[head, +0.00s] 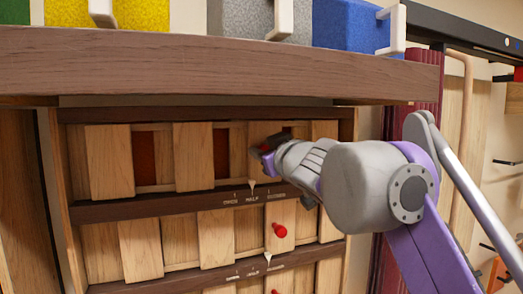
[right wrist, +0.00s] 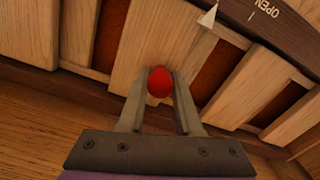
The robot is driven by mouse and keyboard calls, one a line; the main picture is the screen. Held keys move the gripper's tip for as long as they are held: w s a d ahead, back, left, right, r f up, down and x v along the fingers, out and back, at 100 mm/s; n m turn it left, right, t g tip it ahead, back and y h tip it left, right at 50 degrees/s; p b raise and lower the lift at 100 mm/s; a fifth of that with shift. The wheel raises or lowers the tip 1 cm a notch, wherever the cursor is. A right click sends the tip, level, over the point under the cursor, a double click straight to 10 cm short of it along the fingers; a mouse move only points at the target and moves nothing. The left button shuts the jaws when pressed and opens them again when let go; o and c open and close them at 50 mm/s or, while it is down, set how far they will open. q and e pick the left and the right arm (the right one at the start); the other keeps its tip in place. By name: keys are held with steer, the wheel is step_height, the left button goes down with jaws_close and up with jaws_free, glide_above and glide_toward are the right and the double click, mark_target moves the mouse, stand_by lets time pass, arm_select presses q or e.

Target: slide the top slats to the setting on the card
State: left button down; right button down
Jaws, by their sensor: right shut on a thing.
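The top row of light wooden slats (head: 110,163) sits in a dark frame in the head view, with dark red gaps (head: 221,153) between slats. A white pointer (head: 252,187) hangs below it, close to the HALF mark on the scale (head: 254,198). My right gripper (head: 268,150) is at this row's right part. In the right wrist view its fingers are shut on a red knob (right wrist: 160,82) on a slat (right wrist: 165,45), and the pointer (right wrist: 208,17) shows near the OPEN lettering. No setting card is visible. My left gripper is out of view.
A lower row of slats (head: 141,249) has its own red knob (head: 280,231) and pointer (head: 267,257). A thick wooden shelf (head: 200,68) juts out above, carrying yellow, grey and blue blocks (head: 345,25). Dark red folds (head: 420,95) hang at the right.

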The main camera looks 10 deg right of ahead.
steer(key=shift+w+d, duration=0.1)
steer(key=shift+d, duration=0.35)
steer(key=shift+a, duration=0.4)
steer(key=c, duration=0.7)
jaws_free()
steer(key=shift+a, duration=0.15)
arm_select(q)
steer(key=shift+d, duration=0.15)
arm_select(e)
steer(key=shift+o, duration=0.5)
steer(key=shift+s+f, duration=0.1)
steer(key=shift+s, duration=0.25)
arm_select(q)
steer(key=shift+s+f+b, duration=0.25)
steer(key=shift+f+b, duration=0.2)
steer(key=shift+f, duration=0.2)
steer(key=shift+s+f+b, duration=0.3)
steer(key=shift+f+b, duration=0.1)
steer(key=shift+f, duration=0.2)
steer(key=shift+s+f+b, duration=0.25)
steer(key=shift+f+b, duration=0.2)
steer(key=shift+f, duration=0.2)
arm_select(e)
steer(key=s+d, duration=0.2)
steer(key=s, duration=0.8)
steer(key=shift+d, duration=0.2)
